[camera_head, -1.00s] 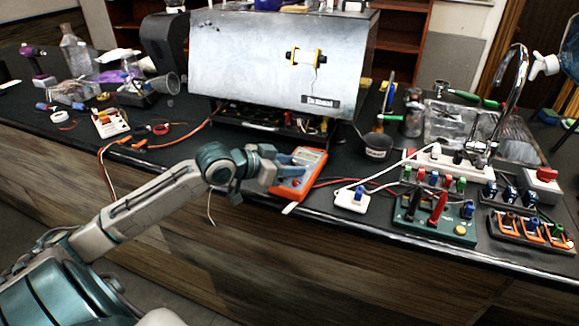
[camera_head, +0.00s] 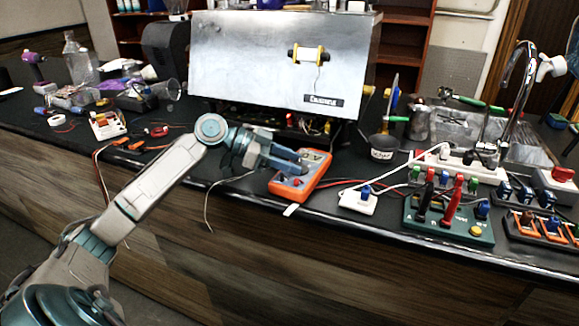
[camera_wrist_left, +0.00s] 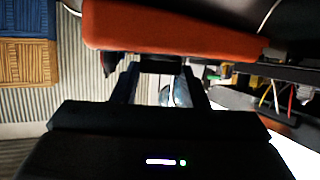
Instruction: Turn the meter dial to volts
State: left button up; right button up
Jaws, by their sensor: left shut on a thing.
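The orange meter (camera_head: 308,185) lies on the dark counter near its front edge, with red and blue plugs on its near part. My left gripper (camera_head: 300,164) reaches over it from the left, its fingertips at the meter's face. It is shut on the meter dial, which the fingers hide; the dial's pointer cannot be read. In the left wrist view the meter's orange side (camera_wrist_left: 175,32) runs across the top, just beyond the gripper (camera_wrist_left: 162,72). My right gripper is not in view.
A steel brewer (camera_head: 260,60) stands behind the meter. To the right are a white switch block (camera_head: 357,201), a green board with test posts (camera_head: 447,226) and a sink tap. Tools and bottles crowd the left. A thin pale wire (camera_head: 207,208) hangs over the front edge.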

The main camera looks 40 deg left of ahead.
pick_arm(q)
jog(key=shift+w+a+m+g+h, duration=0.15)
jog(key=shift+m+g+h, duration=0.35)
jog(key=shift+m+g, duration=0.3)
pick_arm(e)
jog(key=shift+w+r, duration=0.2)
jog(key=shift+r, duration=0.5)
pick_arm(q)
jog(key=o, duration=1)
